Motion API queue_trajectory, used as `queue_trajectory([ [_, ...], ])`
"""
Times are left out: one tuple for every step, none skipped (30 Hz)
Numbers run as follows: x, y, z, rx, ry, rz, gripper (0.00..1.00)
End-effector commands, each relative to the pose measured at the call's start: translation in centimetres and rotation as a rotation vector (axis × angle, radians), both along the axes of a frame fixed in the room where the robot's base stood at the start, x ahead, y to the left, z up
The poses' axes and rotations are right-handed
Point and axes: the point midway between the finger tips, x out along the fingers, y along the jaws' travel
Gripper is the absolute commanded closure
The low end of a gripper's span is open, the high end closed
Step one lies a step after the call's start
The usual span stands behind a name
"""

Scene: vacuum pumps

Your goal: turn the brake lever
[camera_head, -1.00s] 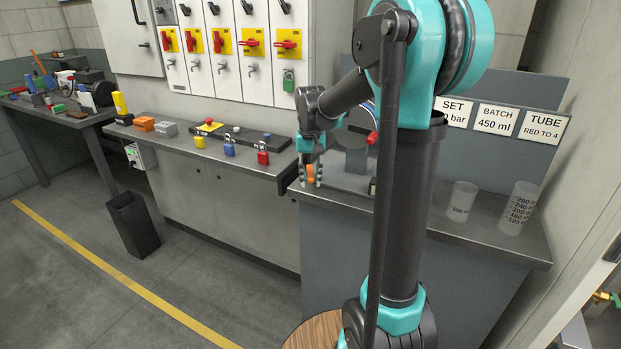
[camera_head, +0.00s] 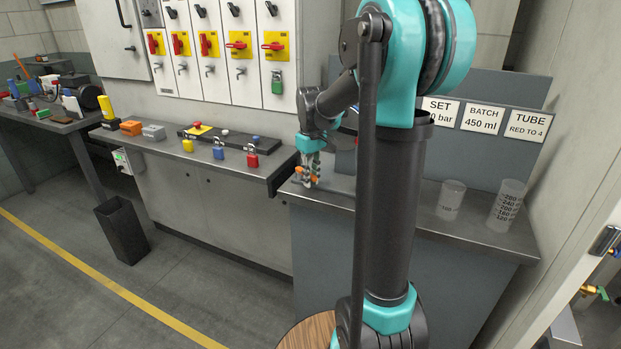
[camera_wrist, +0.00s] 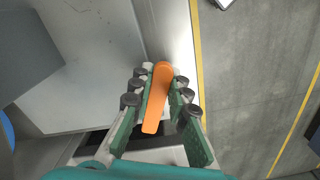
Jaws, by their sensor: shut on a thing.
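The brake lever is an orange bar (camera_wrist: 157,97) with rounded ends. In the wrist view it lies between the two fingers of my gripper (camera_wrist: 158,92), pointing away from the palm and leaning slightly to the right. The green fingers with dark round joints are shut on it. In the head view my gripper (camera_head: 308,172) points down at the left end of the grey bench, and small orange parts of the lever (camera_head: 299,170) show beside the fingers. The lever's mount is mostly hidden by my gripper and arm.
The grey bench (camera_head: 400,212) carries two clear beakers (camera_head: 451,200) (camera_head: 507,205) at the right. A dark bin (camera_head: 122,230) stands on the floor. Sign cards (camera_head: 482,118) stand behind my arm.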

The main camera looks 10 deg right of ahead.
Motion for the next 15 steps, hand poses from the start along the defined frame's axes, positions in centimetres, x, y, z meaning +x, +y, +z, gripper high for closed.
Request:
queue_trajectory([
  [0.0,0.0,0.01,0.0,0.0,-0.001,1.0],
  [0.0,0.0,0.01,0.0,0.0,-0.002,1.0],
  [0.0,0.01,0.01,0.0,0.0,-0.002,0.83],
  [0.0,0.01,0.01,0.0,0.0,-0.002,0.79],
  [0.0,0.01,0.01,0.0,0.0,-0.002,0.75],
  [0.0,0.02,0.01,0.0,0.0,-0.003,0.7],
  [0.0,0.02,0.01,0.0,0.0,-0.003,0.67],
  [0.0,0.02,0.0,0.0,0.0,-0.003,0.63],
  [-0.01,0.03,0.0,0.0,0.0,-0.003,0.61],
  [-0.01,0.03,0.0,0.0,0.0,-0.003,0.61],
  [-0.01,0.03,0.0,0.0,0.0,-0.003,0.61],
  [-0.01,0.03,0.0,0.0,0.0,-0.003,0.61],
  [-0.01,0.04,0.0,0.0,0.0,-0.003,0.61],
  [-0.01,0.04,0.0,0.0,0.0,-0.003,0.61],
  [-0.01,0.04,0.0,0.0,0.0,-0.003,0.61],
])
